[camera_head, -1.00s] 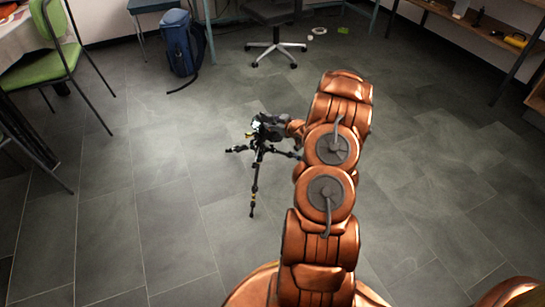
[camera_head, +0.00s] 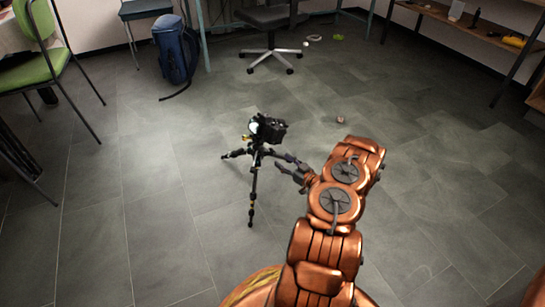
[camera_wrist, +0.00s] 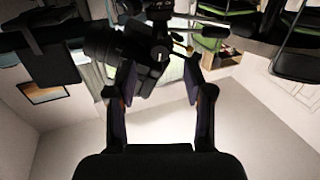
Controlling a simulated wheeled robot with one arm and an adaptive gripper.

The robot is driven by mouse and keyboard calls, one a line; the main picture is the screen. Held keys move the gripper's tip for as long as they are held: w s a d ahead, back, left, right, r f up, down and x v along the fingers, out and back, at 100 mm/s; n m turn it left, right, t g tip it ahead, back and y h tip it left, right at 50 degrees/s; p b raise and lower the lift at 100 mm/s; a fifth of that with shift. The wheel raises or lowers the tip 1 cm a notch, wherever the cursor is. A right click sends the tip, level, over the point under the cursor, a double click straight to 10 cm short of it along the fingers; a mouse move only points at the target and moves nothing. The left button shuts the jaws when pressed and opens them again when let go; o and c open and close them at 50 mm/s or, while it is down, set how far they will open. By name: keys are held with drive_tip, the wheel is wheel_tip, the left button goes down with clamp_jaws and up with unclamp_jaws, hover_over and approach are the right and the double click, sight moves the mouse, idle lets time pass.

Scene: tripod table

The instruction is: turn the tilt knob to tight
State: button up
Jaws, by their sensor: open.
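In the head view a black tripod (camera_head: 253,190) stands upright on the grey floor with a black camera (camera_head: 270,130) on top. My gripper (camera_head: 284,163) is to the right of the tripod, below the camera. In the wrist view my gripper (camera_wrist: 162,75) is open, with its two dark fingers apart. Beyond and between the fingertips are the dark tripod head with a small round knob (camera_wrist: 160,53) and the camera (camera_wrist: 107,45) at left. I cannot tell whether this is the tilt knob or whether a finger touches anything.
A green chair (camera_head: 33,62) stands at the left, and a blue backpack (camera_head: 176,50) and office chair (camera_head: 270,20) at the back. A wooden shelf (camera_head: 465,25) is at the back right. A small round thing (camera_head: 340,119) lies on the floor. The floor around the tripod is clear.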

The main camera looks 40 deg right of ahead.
sight(274, 154)
drive_tip(key=shift+w+b, duration=1.15)
drive_tip(key=shift+w, duration=2.05)
clamp_jaws()
